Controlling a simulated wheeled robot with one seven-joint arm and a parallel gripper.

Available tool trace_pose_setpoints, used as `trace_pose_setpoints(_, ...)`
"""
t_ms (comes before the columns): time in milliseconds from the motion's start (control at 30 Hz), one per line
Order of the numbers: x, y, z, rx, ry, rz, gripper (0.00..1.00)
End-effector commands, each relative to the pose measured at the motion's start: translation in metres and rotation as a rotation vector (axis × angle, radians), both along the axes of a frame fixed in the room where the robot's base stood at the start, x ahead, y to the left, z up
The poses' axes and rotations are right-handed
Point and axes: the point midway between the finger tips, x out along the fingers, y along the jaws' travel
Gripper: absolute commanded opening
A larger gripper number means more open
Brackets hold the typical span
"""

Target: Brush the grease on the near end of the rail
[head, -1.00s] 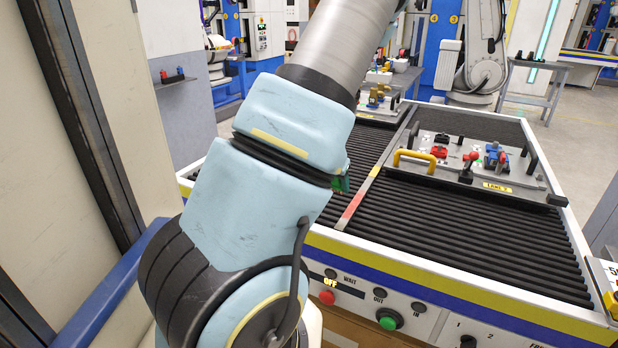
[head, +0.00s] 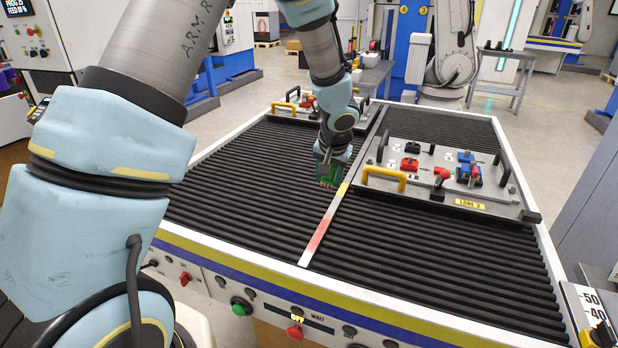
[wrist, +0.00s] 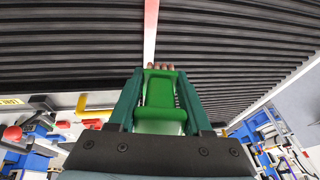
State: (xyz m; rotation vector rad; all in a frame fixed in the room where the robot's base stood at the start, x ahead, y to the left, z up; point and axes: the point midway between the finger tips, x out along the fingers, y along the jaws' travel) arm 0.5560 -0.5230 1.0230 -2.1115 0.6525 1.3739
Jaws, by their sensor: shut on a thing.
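The rail (head: 329,222) is a thin flat strip between two fields of black rollers. Its near part runs from yellow through red to white at the front edge. I cannot make out grease on it as separate from these colours. My gripper (head: 328,170) is over the rollers just left of the rail's middle, pointing down. In the wrist view my gripper (wrist: 158,80) has its teal fingers shut on a green brush (wrist: 158,95). Its tan bristles show past the fingertips, in line with the rail (wrist: 150,30). I cannot tell whether they touch anything.
Right of the rail lies a grey fixture tray (head: 430,190) with a yellow handle (head: 384,177) and red and blue parts. Another tray (head: 288,108) stands at the back left. The rollers (head: 420,250) at the front right are bare. Buttons line the front panel.

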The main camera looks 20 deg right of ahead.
Motion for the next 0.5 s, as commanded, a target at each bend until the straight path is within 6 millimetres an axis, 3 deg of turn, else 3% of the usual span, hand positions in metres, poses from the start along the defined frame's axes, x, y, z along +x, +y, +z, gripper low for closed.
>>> trace_pose_setpoints(267,-0.001,-0.001,-0.032,0.0,0.001,-0.001,0.0)
trace_pose_setpoints(500,-0.001,-0.001,-0.047,0.0,0.001,-0.001,0.0)
